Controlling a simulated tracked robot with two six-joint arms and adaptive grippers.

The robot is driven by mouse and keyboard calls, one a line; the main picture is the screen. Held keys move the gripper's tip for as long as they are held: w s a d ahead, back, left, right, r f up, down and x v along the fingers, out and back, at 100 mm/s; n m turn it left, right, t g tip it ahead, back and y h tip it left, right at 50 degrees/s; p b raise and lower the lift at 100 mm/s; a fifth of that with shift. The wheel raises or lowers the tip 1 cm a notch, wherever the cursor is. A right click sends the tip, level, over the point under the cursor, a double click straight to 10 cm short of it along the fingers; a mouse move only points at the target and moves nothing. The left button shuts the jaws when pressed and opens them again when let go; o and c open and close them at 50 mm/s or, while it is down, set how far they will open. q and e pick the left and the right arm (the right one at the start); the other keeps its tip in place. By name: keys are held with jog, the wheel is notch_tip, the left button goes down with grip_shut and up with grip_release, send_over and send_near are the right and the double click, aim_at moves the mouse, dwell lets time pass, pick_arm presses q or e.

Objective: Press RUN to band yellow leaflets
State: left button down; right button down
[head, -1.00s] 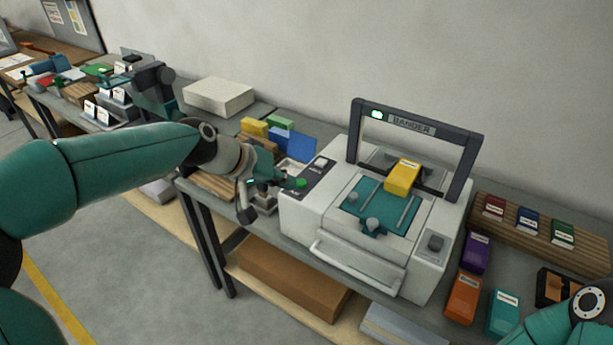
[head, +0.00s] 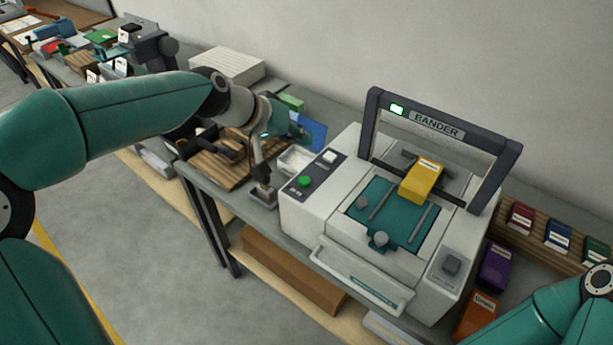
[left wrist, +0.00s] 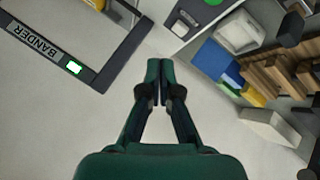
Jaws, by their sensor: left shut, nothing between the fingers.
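The bander (head: 310,232) is a pale machine with a dark arch; a lamp on the arch glows green (head: 397,108), and it shows in the left wrist view too (left wrist: 74,68). The yellow leaflets (head: 420,185) sit as a stack under the arch at the back of the teal bed (head: 376,205). The dark panel on the bander's left side has a round green button (head: 305,181) and a white button (head: 329,157). My left gripper (left wrist: 160,68) is shut and empty, above and behind the panel, clear of both buttons. My right gripper is out of frame; only its arm shows at bottom right.
A white tray (head: 294,161) and a blue leaflet block (head: 314,131) stand left of the bander. A wooden rack with red (head: 520,218) and blue (head: 559,235) packs is on the right, with purple (head: 494,264) and orange (head: 477,313) packs before it.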

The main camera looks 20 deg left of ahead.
aim_at(302, 181)
pick_arm(q)
notch_tip(302, 181, down, 8)
jog(key=b, duration=0.6)
jog(key=shift+f+b, duration=0.45)
jog(key=shift+b, duration=0.15)
jog(key=shift+f, duration=0.1)
dwell(0.8)
jog(key=shift+f+b, duration=0.25)
jog(key=shift+b, duration=0.2)
jog(key=shift+f+b, duration=0.55)
dwell(0.6)
jog(key=shift+r, duration=0.15)
jog(key=shift+r+p, duration=0.7)
jog(key=shift+r, duration=0.15)
